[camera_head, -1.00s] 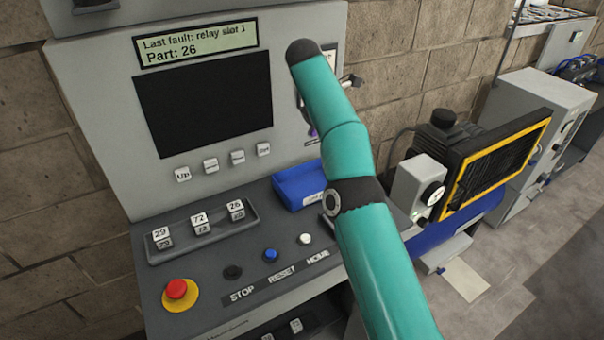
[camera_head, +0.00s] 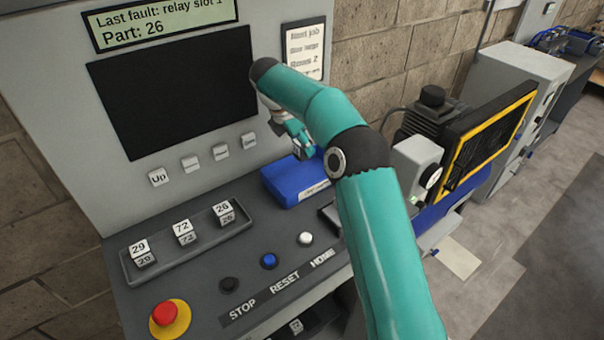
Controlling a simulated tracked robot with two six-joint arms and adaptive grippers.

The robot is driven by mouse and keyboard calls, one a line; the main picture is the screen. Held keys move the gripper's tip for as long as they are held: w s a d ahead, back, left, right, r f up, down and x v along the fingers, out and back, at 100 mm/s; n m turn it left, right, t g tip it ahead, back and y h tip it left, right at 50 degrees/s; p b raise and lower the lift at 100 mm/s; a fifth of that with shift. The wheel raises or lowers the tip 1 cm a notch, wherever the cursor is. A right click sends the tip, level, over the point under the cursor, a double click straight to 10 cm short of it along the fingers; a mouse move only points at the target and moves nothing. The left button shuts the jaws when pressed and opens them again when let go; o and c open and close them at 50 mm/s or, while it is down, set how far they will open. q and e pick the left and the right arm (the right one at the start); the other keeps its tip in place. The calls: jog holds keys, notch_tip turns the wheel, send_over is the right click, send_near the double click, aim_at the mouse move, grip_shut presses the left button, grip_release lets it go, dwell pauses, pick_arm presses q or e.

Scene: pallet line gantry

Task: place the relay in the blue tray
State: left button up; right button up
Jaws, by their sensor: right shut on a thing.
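The blue tray (camera_head: 287,190), with a white label on its front, sits at the back right of the console top. My right gripper (camera_head: 305,154) is over the tray's back right part, partly hidden behind my own arm. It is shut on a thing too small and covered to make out. Three numbered blocks stand in a grey rack: 29 (camera_head: 141,252), 72 (camera_head: 184,234) and 26 (camera_head: 226,213). I cannot tell which thing is the relay. The display (camera_head: 160,20) reads "Last fault: relay slot 1" and "Part: 26". My left gripper is out of view.
The red stop button (camera_head: 170,316) and the black (camera_head: 229,284), blue (camera_head: 269,261) and white (camera_head: 306,238) buttons line the console front. A paper notice (camera_head: 303,50) hangs behind my arm. A yellow-framed machine (camera_head: 490,142) stands at the right.

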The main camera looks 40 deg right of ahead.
notch_tip(320, 180, down, 8)
jog(key=shift+f, duration=0.1)
dwell(0.4)
jog(key=shift+s+f, duration=0.1)
jog(key=o, duration=1.1)
jog(key=shift+o, duration=0.2)
jog(key=v, duration=1.2)
